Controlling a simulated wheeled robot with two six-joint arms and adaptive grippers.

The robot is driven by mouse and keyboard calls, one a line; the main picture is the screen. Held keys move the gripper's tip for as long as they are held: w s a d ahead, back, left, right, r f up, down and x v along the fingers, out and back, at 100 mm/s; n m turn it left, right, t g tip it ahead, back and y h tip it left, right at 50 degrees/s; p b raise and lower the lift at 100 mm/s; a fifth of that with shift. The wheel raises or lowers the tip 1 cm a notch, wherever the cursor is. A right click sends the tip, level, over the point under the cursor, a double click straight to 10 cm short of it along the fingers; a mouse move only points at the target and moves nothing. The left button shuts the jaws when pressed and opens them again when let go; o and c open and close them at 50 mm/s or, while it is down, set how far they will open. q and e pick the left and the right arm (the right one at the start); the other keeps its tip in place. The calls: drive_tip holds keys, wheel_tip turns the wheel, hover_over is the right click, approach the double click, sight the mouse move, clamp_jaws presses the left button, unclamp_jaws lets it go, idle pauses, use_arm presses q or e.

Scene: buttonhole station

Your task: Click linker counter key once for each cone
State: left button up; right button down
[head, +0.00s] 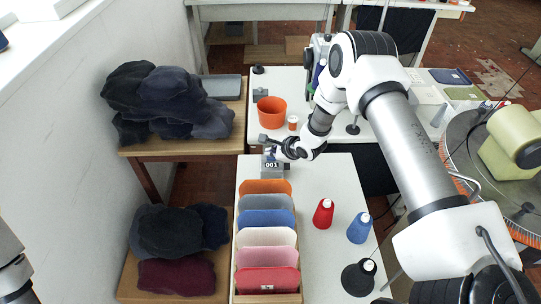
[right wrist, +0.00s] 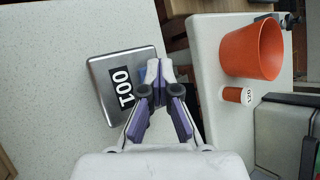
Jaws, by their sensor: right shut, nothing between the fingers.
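The linker counter (head: 272,173) is a grey metal box at the far end of the near white table, its display reading 001. In the right wrist view the counter (right wrist: 104,88) lies left of the fingertips. My right gripper (right wrist: 154,72) is shut and empty, its tips at the counter's edge, over a small blue part that is probably the key; contact cannot be told. The gripper also shows in the head view (head: 270,150). A red cone (head: 323,214) and a blue cone (head: 358,229) stand on the table. A black round piece with a white top (head: 359,277) stands nearer. My left gripper is out of view.
A tray of coloured knit panels (head: 267,235) fills the table's left side. Dark garments (head: 170,100) lie on the left. A round machine (head: 490,165) is at right.

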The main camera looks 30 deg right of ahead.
drive_tip(key=shift+d+r+p, duration=0.25)
drive_tip(key=shift+r+p, duration=0.25)
drive_tip(key=shift+r, duration=0.15)
drive_tip(key=shift+s+d+r, duration=0.1)
drive_tip(key=shift+d+r, duration=0.05)
drive_tip(key=shift+r, duration=0.1)
drive_tip(key=shift+r, duration=0.2)
drive_tip(key=shift+r+p, duration=1.6)
drive_tip(key=shift+r, duration=0.75)
drive_tip(key=shift+f, duration=0.1)
